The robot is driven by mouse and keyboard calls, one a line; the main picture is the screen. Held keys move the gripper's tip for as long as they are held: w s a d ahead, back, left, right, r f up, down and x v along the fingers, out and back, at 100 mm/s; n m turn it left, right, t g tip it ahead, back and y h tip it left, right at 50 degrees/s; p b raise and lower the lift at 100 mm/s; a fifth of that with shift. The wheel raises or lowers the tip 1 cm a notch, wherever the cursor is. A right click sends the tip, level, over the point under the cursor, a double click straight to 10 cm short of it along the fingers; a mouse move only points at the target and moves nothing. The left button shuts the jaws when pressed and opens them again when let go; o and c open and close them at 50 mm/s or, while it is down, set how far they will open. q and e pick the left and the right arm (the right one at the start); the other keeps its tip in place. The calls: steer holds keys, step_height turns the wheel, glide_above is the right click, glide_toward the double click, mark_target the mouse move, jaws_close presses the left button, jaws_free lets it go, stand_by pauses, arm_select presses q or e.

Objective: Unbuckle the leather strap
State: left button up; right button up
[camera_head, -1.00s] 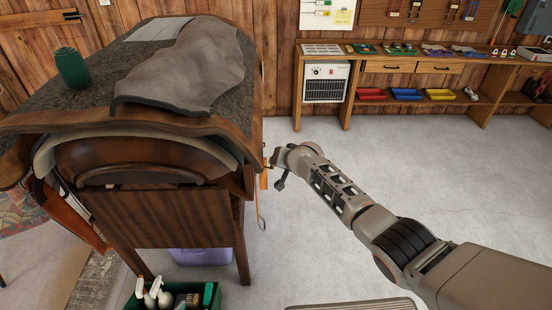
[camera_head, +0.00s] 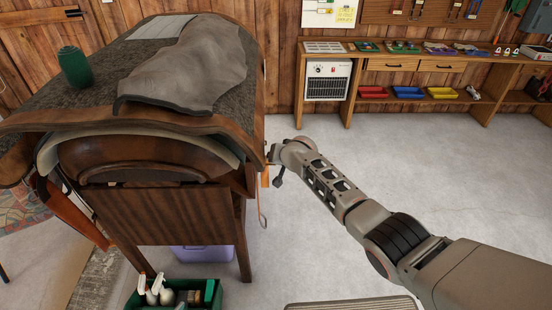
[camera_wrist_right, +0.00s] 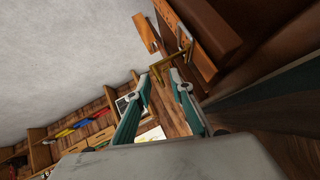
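In the head view, a tan leather strap (camera_head: 265,177) hangs at the right side of the wooden stand, below the saddle-like leather piece. In the right wrist view, a tan strap end (camera_wrist_right: 144,34) sticks out beside a metal buckle (camera_wrist_right: 184,38), close to a brown leather panel. My right gripper (camera_wrist_right: 159,76) is open, its two teal-sided fingers apart, with the buckle and strap just beyond the tips. I see nothing clearly held between them. In the head view, my right gripper (camera_head: 272,158) is beside the strap, partly hidden by its own wrist. My left gripper is out of view.
The wooden stand (camera_head: 170,215) carries a grey cloth (camera_head: 190,70) and a green cylinder (camera_head: 74,67). A green caddy (camera_head: 208,296) with bottles and a purple bin (camera_head: 202,257) sit low down. A workbench (camera_head: 340,62) stands at the back. Open floor lies to the right.

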steer(key=shift+s+r, duration=0.1)
steer(key=v, duration=1.1)
steer(key=shift+s+r, duration=0.25)
steer(key=shift+r, duration=0.05)
steer(key=shift+d, duration=0.1)
stand_by(0.4)
